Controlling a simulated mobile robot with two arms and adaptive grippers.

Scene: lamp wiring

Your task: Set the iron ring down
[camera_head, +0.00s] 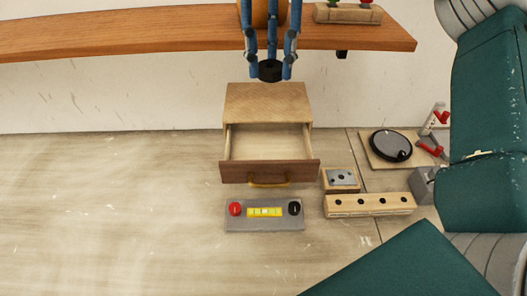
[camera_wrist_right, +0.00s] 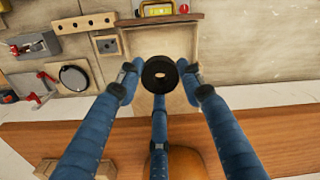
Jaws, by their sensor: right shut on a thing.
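My right gripper (camera_head: 269,74) comes in from the top of the head view, its blue fingers closed around the black iron ring (camera_head: 270,69). In the right wrist view the ring (camera_wrist_right: 159,75) sits between the fingertips, with its centre hole facing the camera. In the head view the ring appears just beyond the back edge of the wooden drawer box (camera_head: 268,100); its exact height is hard to tell. The drawer (camera_head: 266,173) is pulled open and its visible inside is empty. My left gripper is not in view.
A grey block with a yellow level (camera_head: 264,224) lies before the drawer. To its right are a wooden strip with holes (camera_head: 370,205), a small metal-plated block (camera_head: 342,178) and a round black disc (camera_head: 391,145). A brown shelf (camera_head: 130,32) crosses the top. The left surface is clear.

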